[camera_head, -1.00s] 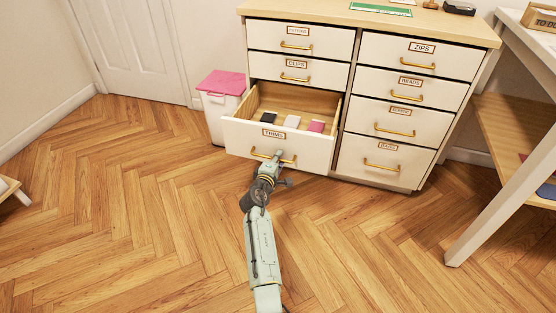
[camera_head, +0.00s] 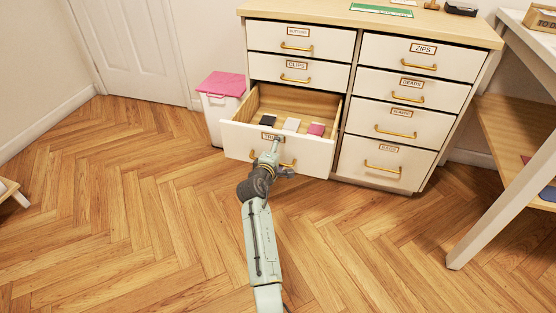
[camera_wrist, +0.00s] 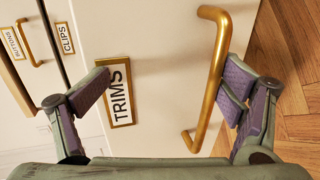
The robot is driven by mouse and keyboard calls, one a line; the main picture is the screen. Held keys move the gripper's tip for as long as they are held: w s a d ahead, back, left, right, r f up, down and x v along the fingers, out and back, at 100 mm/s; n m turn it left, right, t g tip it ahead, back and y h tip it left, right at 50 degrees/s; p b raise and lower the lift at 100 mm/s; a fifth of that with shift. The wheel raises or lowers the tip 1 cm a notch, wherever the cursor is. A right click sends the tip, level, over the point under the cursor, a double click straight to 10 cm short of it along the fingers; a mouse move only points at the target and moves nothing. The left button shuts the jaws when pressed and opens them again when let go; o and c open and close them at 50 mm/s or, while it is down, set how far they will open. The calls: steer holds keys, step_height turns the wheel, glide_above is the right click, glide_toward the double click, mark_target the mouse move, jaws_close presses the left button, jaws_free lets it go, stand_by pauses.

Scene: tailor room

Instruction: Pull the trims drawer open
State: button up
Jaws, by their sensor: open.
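The trims drawer (camera_head: 235,137) is pulled part way out of the white cabinet, its front labelled TRIMS. Dark, white and pink small items lie inside it. Its brass handle (camera_head: 290,162) is partly hidden by my gripper (camera_head: 272,150), which is at the drawer front. In the wrist view the handle (camera_wrist: 217,75) stands between the two spread fingers of my gripper (camera_wrist: 167,88), close to the right finger. The left finger is beside the TRIMS label (camera_wrist: 119,92). My gripper is open and holds nothing.
The clips drawer (camera_head: 270,71) above and the zips drawer (camera_head: 450,62) at right are shut. A white bin with a pink lid (camera_head: 222,84) stands close left of the open drawer. A table leg (camera_head: 500,205) stands at right. The wooden floor (camera_head: 130,220) in front is clear.

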steer(key=shift+o, duration=1.2)
steer(key=shift+t, duration=0.4)
steer(key=r, duration=0.5)
steer(key=shift+w+a+r, duration=0.1)
steer(key=shift+w+r, duration=0.2)
steer(key=shift+w, duration=0.05)
steer(key=f, duration=0.3)
steer(key=shift+s+f+g, duration=0.2)
steer(key=shift+s+g, duration=0.05)
steer(key=shift+g, duration=0.15)
steer(key=shift+s+r, duration=0.2)
steer(key=shift+r, duration=0.05)
steer(key=shift+c, duration=1.1)
steer(key=shift+s+a+f+p, duration=0.1)
steer(key=shift+s+p, duration=0.3)
steer(key=shift+p, duration=0.15)
steer(key=c, duration=0.3)
steer(key=shift+s+a+r+p, duration=0.15)
steer(key=shift+s+r+p, duration=0.25)
steer(key=shift+s+r, duration=0.25)
steer(key=c, duration=0.6)
steer(key=shift+o, duration=0.2)
steer(key=s+a+p, duration=0.3)
steer(key=s+p, duration=0.1)
steer(key=s, duration=0.5)
steer(key=shift+s+r, duration=0.2)
steer(key=shift+s, duration=0.1)
steer(key=shift+p, duration=0.3)
